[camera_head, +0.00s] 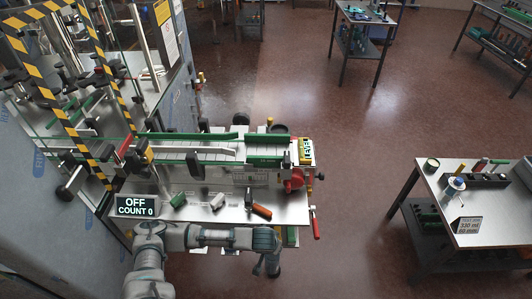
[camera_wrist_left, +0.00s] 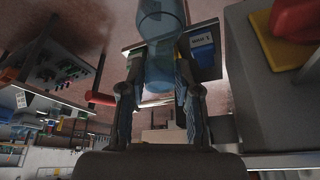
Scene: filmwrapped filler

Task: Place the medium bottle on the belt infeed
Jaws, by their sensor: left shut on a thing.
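My left gripper (camera_head: 266,266) hangs in front of the machine's steel worktop, right of its front edge's middle. In the left wrist view my left gripper (camera_wrist_left: 160,100) is shut on a clear blue bottle (camera_wrist_left: 160,45), which sits between the two fingers. I cannot make the bottle out in the head view. The conveyor belt (camera_head: 220,154) with pale slats runs left to right behind the worktop. A yellow-edged label (camera_head: 307,150) marks its right end. My right gripper is not in view.
The worktop (camera_head: 235,212) holds a green piece (camera_head: 178,200), a pale piece (camera_head: 217,201) and an orange-handled tool (camera_head: 260,210). A red handle (camera_head: 316,226) sticks out at its right corner. A side table (camera_head: 430,195) stands at right, with open floor between.

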